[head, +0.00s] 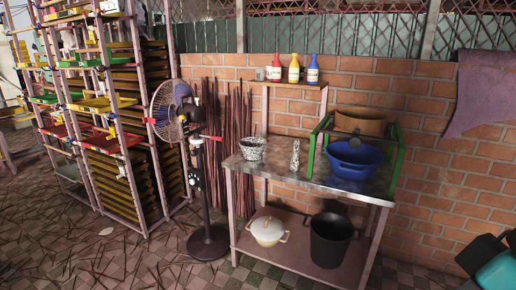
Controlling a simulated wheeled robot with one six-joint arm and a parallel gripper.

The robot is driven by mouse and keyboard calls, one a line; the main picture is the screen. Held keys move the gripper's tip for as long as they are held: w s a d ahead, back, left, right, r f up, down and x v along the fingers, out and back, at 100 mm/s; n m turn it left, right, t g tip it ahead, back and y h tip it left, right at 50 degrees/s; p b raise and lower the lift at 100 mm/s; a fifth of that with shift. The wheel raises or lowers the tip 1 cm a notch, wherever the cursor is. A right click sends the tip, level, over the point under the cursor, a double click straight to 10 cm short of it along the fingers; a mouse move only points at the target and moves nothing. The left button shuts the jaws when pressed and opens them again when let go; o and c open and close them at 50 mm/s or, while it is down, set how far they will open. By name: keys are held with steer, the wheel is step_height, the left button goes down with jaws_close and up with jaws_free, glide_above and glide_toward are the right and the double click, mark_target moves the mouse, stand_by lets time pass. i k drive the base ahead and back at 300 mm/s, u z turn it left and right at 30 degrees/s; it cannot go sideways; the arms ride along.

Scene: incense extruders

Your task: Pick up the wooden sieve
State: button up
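A speckled bowl (252,148) and a small speckled vessel (295,154) stand on the table. Several bottles (294,70) stand on the shelf behind. A white pot (267,231) and a black pot (331,240) are below. A fan (205,240) stands left; sticks litter the floor.

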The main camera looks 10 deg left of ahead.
mark_target(369, 121)
steer(key=z, duration=0.15)
steer(key=i, duration=1.65)
steer(key=z, duration=0.15)
